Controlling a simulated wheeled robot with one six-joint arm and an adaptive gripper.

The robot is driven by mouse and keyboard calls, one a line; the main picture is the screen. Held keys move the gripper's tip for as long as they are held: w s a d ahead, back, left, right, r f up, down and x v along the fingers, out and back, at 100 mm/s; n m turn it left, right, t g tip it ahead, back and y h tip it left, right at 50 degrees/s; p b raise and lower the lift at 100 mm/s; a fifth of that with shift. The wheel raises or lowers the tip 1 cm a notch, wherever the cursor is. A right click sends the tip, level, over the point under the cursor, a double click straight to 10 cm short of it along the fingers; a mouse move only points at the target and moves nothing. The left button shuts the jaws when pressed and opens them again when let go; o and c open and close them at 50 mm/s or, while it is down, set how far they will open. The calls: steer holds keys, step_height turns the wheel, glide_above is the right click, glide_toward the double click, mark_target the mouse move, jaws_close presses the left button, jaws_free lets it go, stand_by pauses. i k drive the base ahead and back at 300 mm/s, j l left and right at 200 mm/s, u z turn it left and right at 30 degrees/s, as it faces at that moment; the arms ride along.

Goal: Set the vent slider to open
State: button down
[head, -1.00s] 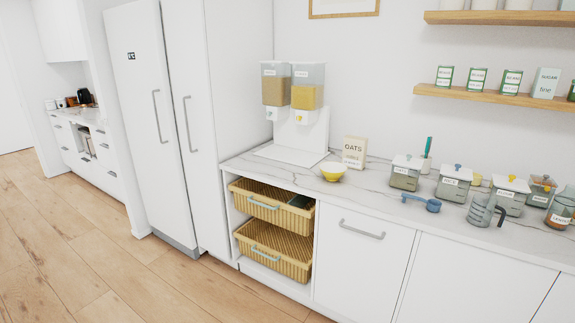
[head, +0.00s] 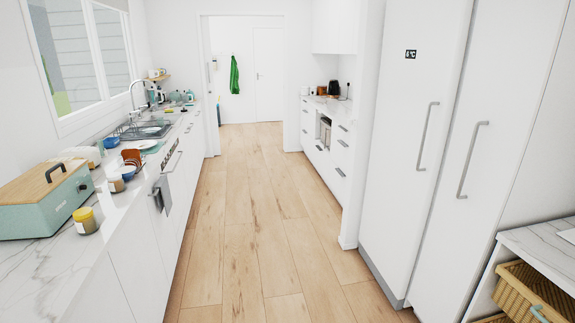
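I cannot make out a vent slider for certain in the head view. A teal bread-bin-like box (head: 48,212) with a wooden lid (head: 38,184) and a dark handle stands on the left counter, near the left edge. My gripper is not in view.
The left counter (head: 100,245) also holds a yellow-lidded jar (head: 86,221), small cups and a sink (head: 147,131). A tall white fridge (head: 415,150) and a wicker basket (head: 530,295) are on the right. The wooden floor aisle (head: 245,215) between is clear.

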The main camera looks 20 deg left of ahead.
mark_target(81, 188)
steer(key=i+u, duration=0.8)
steer(key=u, duration=0.2)
steer(key=i+l+u, duration=0.35)
steer(key=u, duration=0.15)
steer(key=i+l+u, duration=0.65)
steer(key=l, duration=0.15)
steer(key=l+u, duration=0.15)
steer(key=l, duration=0.15)
steer(key=i+l+u, duration=0.2)
steer(key=l, duration=0.15)
steer(key=k, duration=0.1)
